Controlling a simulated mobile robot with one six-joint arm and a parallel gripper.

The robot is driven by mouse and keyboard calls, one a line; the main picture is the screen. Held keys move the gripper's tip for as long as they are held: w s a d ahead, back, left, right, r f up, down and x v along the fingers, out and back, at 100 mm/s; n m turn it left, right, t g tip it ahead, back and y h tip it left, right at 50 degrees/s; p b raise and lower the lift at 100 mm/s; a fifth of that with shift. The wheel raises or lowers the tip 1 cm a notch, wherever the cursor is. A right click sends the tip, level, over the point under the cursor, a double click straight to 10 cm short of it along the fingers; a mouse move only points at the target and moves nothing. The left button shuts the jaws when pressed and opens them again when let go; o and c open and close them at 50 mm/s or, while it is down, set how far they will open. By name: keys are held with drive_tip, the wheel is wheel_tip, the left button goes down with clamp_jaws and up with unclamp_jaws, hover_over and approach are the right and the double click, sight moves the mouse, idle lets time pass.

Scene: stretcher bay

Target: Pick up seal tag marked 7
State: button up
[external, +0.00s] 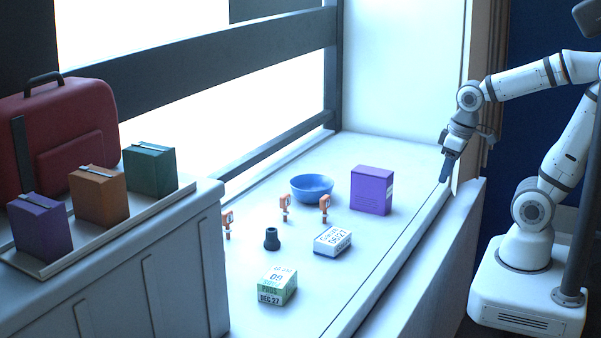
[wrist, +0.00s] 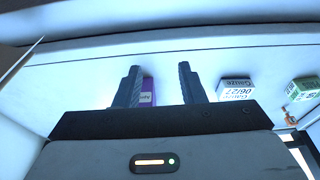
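Three small orange tags stand upright on the white surface: a left one (external: 228,222), a middle one (external: 285,205) and a right one (external: 324,206). Their markings are too small to read, so I cannot tell which is marked 7. In the wrist view, one orange tag (wrist: 290,117) shows at the right edge, its number not legible. My gripper (external: 445,172) hangs over the right edge of the surface, pointing down, well apart from the tags. In the wrist view, my gripper (wrist: 158,82) has its fingers spread with nothing held.
A blue bowl (external: 312,188) and a purple box (external: 372,190) stand behind the tags. A white gauze box (external: 332,241), a black cup-like piece (external: 271,239) and a green-and-white box (external: 278,286) are in front. A tray (external: 125,222) with boxes and a red case (external: 62,135) are left.

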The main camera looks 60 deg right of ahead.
drive_tip(key=shift+o, duration=0.2)
drive_tip(key=o, duration=0.4)
drive_tip(key=shift+o, duration=0.2)
drive_tip(key=shift+w, duration=0.1)
drive_tip(key=t+p, duration=0.3)
approach(327, 197)
drive_tip(key=x, duration=0.5)
drive_tip(key=shift+d, duration=0.15)
drive_tip(key=shift+b+x, duration=0.45)
drive_tip(key=shift+x, duration=3.5)
